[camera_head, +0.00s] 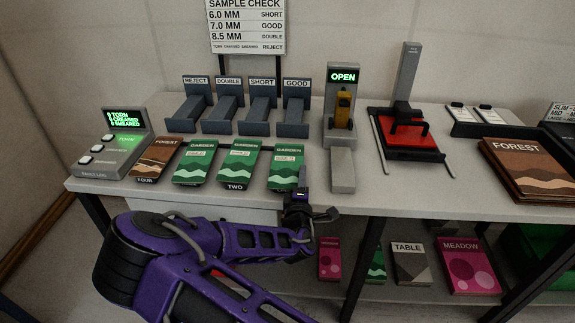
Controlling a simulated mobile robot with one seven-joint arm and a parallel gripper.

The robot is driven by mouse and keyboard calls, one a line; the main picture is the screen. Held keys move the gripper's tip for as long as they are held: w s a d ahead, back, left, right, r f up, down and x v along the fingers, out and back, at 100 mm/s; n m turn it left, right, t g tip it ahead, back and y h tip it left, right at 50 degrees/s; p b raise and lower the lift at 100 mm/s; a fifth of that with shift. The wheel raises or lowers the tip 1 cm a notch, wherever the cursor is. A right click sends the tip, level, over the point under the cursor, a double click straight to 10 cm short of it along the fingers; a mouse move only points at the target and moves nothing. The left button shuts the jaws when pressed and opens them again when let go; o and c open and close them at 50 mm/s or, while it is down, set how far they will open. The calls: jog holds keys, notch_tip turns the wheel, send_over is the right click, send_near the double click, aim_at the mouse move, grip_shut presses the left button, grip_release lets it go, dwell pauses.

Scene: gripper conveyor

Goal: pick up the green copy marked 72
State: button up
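Three green copies titled GARDEN lie in a row on the table: a left one (195,165), a middle one (239,163) above a label reading TWO, and a right one (285,168). Their small print is too blurred to read, so I cannot tell which is marked 72. My gripper (302,181) is at the front edge of the table, over the lower right corner of the right green copy. Whether it touches that copy is unclear. Its fingers are seen edge-on and small, so their opening does not show.
A brown copy (157,158) and a fault log box (114,147) stand left. Behind are grey trays marked REJECT (194,107), DOUBLE, SHORT and GOOD. Right are an OPEN device (341,112), a red-bedded press (405,133) and a FOREST stack (530,166). More copies lie on the lower shelf.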

grip_shut()
dwell(1.3)
